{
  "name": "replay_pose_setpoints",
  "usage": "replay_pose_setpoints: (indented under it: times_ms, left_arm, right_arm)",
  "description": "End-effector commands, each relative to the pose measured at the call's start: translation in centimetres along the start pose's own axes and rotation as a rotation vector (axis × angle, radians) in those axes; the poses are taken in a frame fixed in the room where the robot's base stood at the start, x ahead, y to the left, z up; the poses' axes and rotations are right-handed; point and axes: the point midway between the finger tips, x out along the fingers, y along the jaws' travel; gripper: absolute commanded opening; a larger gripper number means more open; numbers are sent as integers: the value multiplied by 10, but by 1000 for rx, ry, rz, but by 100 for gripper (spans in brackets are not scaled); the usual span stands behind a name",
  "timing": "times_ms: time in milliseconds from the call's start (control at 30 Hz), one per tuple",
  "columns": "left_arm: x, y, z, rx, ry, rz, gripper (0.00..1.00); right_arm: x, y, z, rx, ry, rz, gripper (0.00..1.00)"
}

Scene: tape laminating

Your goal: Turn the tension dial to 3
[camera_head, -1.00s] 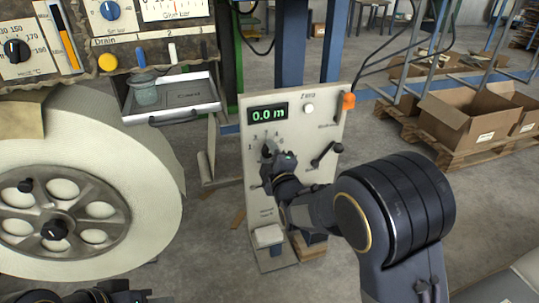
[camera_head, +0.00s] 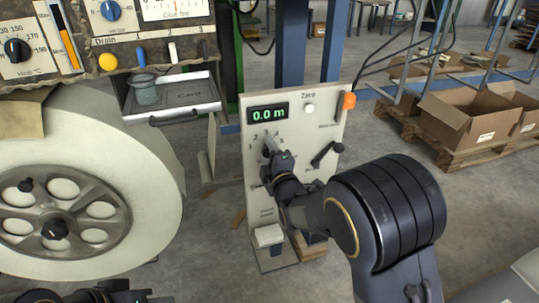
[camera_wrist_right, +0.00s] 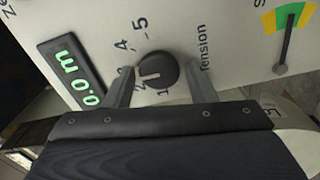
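The tension dial (camera_wrist_right: 157,72) is a round black knob with a white pointer mark on a pale panel (camera_head: 325,115). In the right wrist view, the pointer faces lower left, near the 2. In the head view the right gripper (camera_head: 270,150) largely covers the dial. My left gripper (camera_head: 105,294) is only partly in view at the bottom edge.
The panel carries a green display (camera_head: 268,114) reading 0.0 m, a white Zero button (camera_head: 309,108), an orange lamp (camera_head: 349,101) and a black lever (camera_head: 324,154). A large pale roll (camera_head: 130,200) stands left. A cardboard box (camera_head: 470,120) lies right, on a pallet.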

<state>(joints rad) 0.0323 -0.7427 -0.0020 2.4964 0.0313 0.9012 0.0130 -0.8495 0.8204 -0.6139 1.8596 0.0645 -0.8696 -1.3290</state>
Motion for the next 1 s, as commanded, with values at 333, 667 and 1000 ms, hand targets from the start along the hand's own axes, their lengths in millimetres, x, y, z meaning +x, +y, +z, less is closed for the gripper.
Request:
replay_pose_setpoints:
  times_ms: [333,667,1000]
  left_arm:
    - [-1,0,0,0,0,0,36]
    - [-12,6,-6,0,0,0,36]
    - [-15,7,-8,0,0,0,36]
  right_arm:
    - [-2,0,0,1,-1,-1,58]
    - [-50,2,0,3,-1,-2,58]
    - [-78,0,0,0,0,0,58]
